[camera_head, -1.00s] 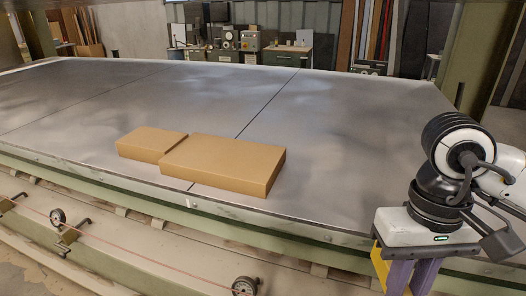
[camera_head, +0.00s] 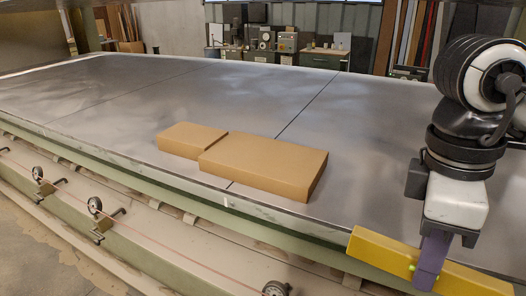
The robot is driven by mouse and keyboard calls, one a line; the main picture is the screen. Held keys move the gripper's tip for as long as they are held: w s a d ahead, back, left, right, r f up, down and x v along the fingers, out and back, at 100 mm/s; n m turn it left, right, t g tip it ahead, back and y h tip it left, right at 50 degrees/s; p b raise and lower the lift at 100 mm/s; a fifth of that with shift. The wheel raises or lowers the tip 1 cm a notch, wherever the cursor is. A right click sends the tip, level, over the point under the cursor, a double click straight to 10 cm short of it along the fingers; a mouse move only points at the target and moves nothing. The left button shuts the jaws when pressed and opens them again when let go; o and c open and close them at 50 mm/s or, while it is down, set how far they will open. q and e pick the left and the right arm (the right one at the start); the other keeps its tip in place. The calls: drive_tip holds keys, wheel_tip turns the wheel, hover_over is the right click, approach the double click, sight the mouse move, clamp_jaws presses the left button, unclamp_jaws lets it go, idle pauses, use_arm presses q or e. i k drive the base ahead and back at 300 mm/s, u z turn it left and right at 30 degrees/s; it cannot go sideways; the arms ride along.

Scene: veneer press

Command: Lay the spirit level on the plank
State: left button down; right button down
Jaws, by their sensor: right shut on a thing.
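The spirit level (camera_head: 382,251) is a long yellow bar with a small green vial near its middle. My right gripper (camera_head: 431,266), with purple fingers, is shut on it near the vial and holds it at the front right, in front of the press bed's edge. A tan, flat-topped board that looks like the plank (camera_head: 265,163) lies on the metal bed, left of and beyond the level, apart from it. A smaller tan piece (camera_head: 192,138) adjoins its left end; I cannot tell whether the two are one object. My left gripper is out of view.
The wide grey metal press bed (camera_head: 100,104) is clear around the tan pieces. Its front side carries several round gauges or knobs (camera_head: 95,205). A bench with equipment (camera_head: 325,58) and upright boards stand at the back.

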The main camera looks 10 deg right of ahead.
sight(270, 162)
drive_tip(key=i, duration=0.9)
